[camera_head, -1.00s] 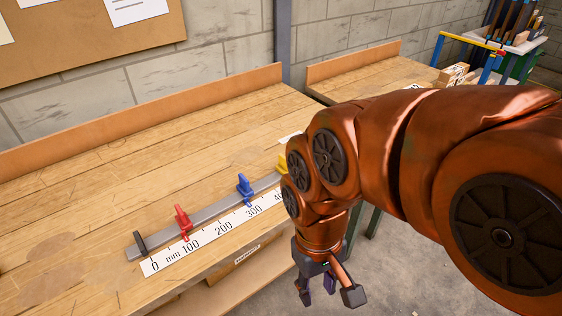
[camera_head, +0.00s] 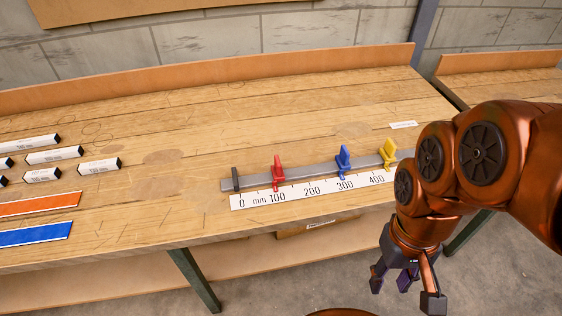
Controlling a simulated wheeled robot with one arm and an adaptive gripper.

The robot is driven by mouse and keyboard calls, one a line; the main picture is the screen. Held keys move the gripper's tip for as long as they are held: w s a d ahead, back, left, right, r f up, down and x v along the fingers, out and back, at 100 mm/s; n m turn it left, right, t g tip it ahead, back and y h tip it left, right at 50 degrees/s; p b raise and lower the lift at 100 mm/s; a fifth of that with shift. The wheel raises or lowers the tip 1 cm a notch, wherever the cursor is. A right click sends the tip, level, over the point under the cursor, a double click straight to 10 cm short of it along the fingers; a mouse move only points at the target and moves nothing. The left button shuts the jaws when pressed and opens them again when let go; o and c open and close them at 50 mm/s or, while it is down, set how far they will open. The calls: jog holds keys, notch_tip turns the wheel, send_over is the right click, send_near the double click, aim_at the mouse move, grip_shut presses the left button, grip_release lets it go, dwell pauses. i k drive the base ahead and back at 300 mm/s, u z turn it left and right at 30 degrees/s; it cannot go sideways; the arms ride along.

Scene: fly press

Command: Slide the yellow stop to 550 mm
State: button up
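The yellow stop (camera_head: 388,152) sits on the grey rail (camera_head: 318,170), a little past the 400 mark on the white mm scale (camera_head: 325,187). The blue stop (camera_head: 343,158) is left of it, near 300. The red stop (camera_head: 278,172) is near 100. The scale beyond 400 is hidden behind my arm. My gripper (camera_head: 401,287) hangs in front of the bench edge, below and apart from the yellow stop. Its fingers are spread and nothing shows between them.
A black end block (camera_head: 235,179) stands at the rail's 0 end. Several labelled white blocks (camera_head: 52,155), an orange strip (camera_head: 38,204) and a blue strip (camera_head: 35,235) lie at the left of the wooden bench (camera_head: 200,120). The bench top behind the rail is mostly clear.

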aim_at(388, 152)
jog(key=z, duration=0.8)
jog(key=k, duration=0.4)
jog(key=u, duration=1.35)
jog(key=i, duration=0.6)
jog(key=z, duration=0.1)
